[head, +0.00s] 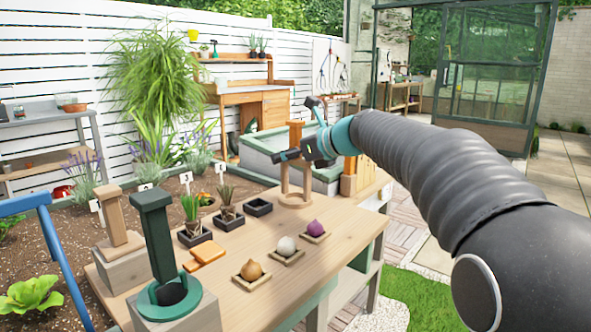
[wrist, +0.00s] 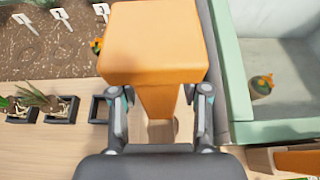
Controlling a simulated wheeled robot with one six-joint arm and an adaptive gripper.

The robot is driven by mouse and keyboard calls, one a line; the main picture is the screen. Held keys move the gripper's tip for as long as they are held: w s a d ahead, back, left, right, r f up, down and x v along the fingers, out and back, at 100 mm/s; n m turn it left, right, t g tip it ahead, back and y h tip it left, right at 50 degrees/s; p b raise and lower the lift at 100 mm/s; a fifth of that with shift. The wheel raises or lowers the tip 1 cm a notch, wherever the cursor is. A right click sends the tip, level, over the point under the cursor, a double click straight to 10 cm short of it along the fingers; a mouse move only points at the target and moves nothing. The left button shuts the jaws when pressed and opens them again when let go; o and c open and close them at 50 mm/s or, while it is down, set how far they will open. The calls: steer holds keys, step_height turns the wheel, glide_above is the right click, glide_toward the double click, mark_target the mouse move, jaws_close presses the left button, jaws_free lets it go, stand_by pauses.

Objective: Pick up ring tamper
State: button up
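My gripper (wrist: 159,95) has one finger on each side of the stem.
A dark green tamper (head: 158,235) and a tan one (head: 116,217) stand on blocks at the near left. Potted plants in black trays (head: 193,238) and small dishes with colored bulbs (head: 251,275) are on the table (head: 345,225). A pale green trough (head: 325,170) stands behind.

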jaws_close()
steer(key=shift+r, duration=0.1)
